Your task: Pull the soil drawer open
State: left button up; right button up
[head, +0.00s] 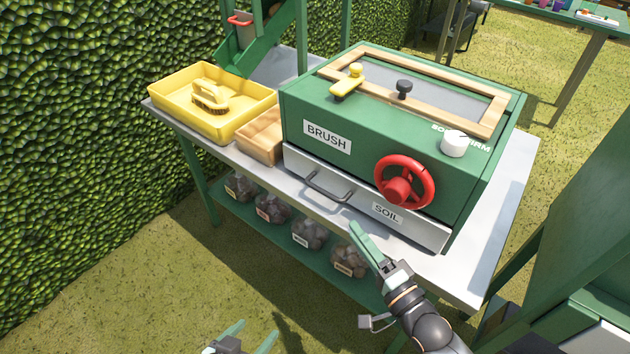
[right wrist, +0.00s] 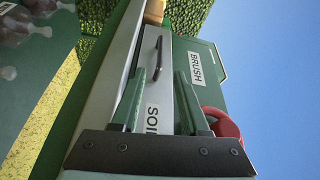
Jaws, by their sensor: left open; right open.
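The soil drawer (head: 410,225) is the light grey front low on the green box, with a SOIL label (head: 387,212) and a grey bar handle (head: 327,188) on its left part. It looks shut, its front close to flush with the box. My right gripper (head: 363,240) is open and empty, in front of and below the drawer, to the right of the handle. In the right wrist view the dark handle (right wrist: 155,62) shows beyond the open green fingers, apart from them. My left gripper (head: 247,338) is open at the bottom edge, away from the drawer, only its tips showing.
The green box (head: 300,106) stands on a grey tabletop (head: 500,215) and bears a red wheel (head: 404,182). A yellow tray (head: 180,88) with a brush (head: 210,96) and a wooden box (head: 262,137) are to the left. Several labelled bags stand on the shelf (head: 222,205) below.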

aim_at(326, 192)
jog(key=b+x, duration=0.1)
jog(key=x, duration=1)
jog(key=shift+w+a+b, duration=0.3)
jog(key=shift+w+a, duration=0.1)
jog(key=shift+w, duration=0.2)
jog(key=shift+w+r, duration=0.1)
jog(key=shift+w, duration=0.05)
jog(key=c, duration=0.6)
grip_shut()
